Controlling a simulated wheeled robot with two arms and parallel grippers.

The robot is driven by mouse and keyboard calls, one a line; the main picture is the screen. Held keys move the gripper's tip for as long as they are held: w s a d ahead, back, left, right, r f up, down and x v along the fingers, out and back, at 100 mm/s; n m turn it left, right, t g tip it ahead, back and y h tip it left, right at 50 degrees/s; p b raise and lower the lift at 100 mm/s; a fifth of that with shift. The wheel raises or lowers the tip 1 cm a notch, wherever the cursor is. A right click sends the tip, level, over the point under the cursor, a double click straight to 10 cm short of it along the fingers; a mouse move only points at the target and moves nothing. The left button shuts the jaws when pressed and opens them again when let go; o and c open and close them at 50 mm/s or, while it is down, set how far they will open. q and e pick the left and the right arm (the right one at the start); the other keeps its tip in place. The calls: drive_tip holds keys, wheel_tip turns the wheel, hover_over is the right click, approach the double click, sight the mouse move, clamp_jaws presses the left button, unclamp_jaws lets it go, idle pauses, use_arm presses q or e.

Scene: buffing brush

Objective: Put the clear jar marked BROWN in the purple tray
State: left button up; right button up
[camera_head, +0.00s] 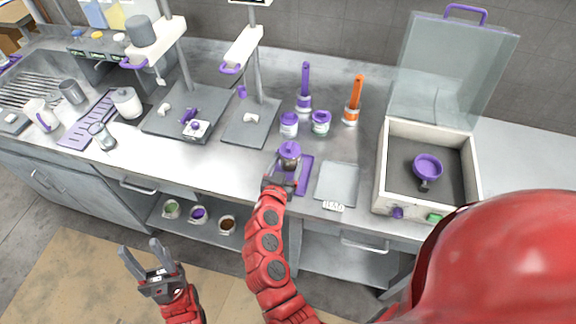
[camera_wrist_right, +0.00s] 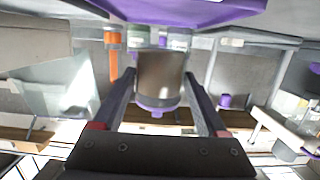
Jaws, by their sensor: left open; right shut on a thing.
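A clear jar with brown contents and a purple lid (camera_head: 289,149) is upright in my right gripper (camera_head: 282,180). In the right wrist view, which looks upside down, the jar (camera_wrist_right: 160,78) sits between the two fingers. No marking on it is readable. The purple tray (camera_head: 305,176) lies on the counter under and beside the jar. In the wrist view the tray (camera_wrist_right: 190,12) is near the jar's base, with a gap showing between them. My left gripper (camera_head: 142,264) is open and empty, in front of the counter and away from everything.
A purple brush (camera_head: 305,85) and an orange brush (camera_head: 353,100) stand further back. A grey plate (camera_head: 337,184) lies right of the tray, then an open-lidded box (camera_head: 383,170).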

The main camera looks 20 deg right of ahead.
sight(288, 169)
drive_tip(key=shift+w+d+f, duration=0.2)
drive_tip(key=shift+w+f, duration=0.05)
wheel_tip(288, 169, down, 2)
drive_tip(key=shift+f+p, duration=0.2)
drive_tip(key=shift+p, duration=0.4)
drive_tip(key=shift+f, duration=0.35)
